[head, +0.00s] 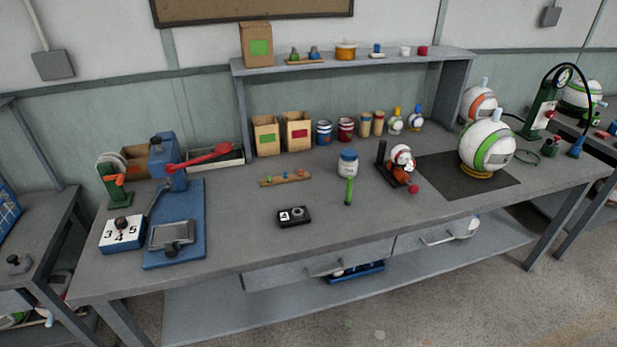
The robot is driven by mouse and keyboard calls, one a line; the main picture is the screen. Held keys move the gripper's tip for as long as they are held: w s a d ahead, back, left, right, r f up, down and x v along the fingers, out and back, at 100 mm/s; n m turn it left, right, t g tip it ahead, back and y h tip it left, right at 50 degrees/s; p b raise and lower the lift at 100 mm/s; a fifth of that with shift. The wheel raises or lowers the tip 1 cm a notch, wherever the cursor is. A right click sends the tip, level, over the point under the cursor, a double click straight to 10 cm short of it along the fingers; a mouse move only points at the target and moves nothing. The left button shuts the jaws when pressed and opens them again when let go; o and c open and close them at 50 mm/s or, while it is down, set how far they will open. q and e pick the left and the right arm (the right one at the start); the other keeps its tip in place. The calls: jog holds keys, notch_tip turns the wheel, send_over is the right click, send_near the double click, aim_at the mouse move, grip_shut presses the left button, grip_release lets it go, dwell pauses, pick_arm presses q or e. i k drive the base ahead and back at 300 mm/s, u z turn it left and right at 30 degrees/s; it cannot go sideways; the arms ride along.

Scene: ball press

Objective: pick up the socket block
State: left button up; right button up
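A small flat black block (294,216) lies on the grey workbench (345,232) near its front middle. It has a white label with a "4" and a round grey part on top, which looks like a socket. It is probably the socket block, but I cannot tell for certain. Nothing touches or covers it. Neither of my grippers shows in the head view.
A blue press (178,210) with a red lever and a numbered box (122,233) stand left. Behind the block lies a wooden strip with pegs (286,177); right are a green stick (349,191), white jar (348,163) and striped ball (487,147). Bench around the block is clear.

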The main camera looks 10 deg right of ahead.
aim_at(288, 218)
jog(key=z, duration=0.2)
jog(key=k, duration=0.4)
jog(key=z, duration=1.1)
jog(key=i, duration=0.85)
jog(key=u, duration=0.85)
jog(key=i, duration=0.55)
jog(key=u, duration=0.6)
